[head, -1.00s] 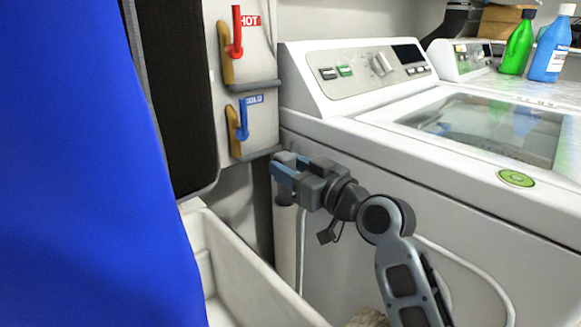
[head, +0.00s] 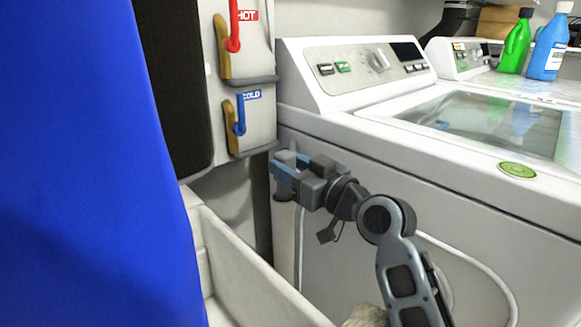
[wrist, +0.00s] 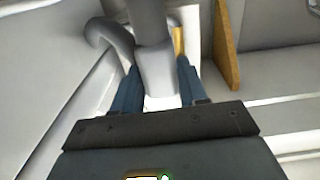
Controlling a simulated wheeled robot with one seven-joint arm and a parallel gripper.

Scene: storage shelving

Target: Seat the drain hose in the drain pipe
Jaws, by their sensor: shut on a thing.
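My gripper (head: 283,172) is shut on the grey drain hose (wrist: 157,72), in front of the left washer's side. In the wrist view, the hose stands between my two blue fingers, and a grey bent section curves off to the left. In the head view, only a small grey piece of it shows above the fingers. The pale upright drain pipe (head: 284,240) stands below my gripper, between the sink and the washer. My gripper covers the pipe's top in the head view, so I cannot tell whether the hose end is inside it.
The white sink (head: 255,275) is at the lower left. Red hot (head: 234,32) and blue cold (head: 240,115) valve handles are on the wall box. The washer (head: 370,170) stands close on the right, with a thin white line along its side. A blue surface (head: 90,180) fills the left.

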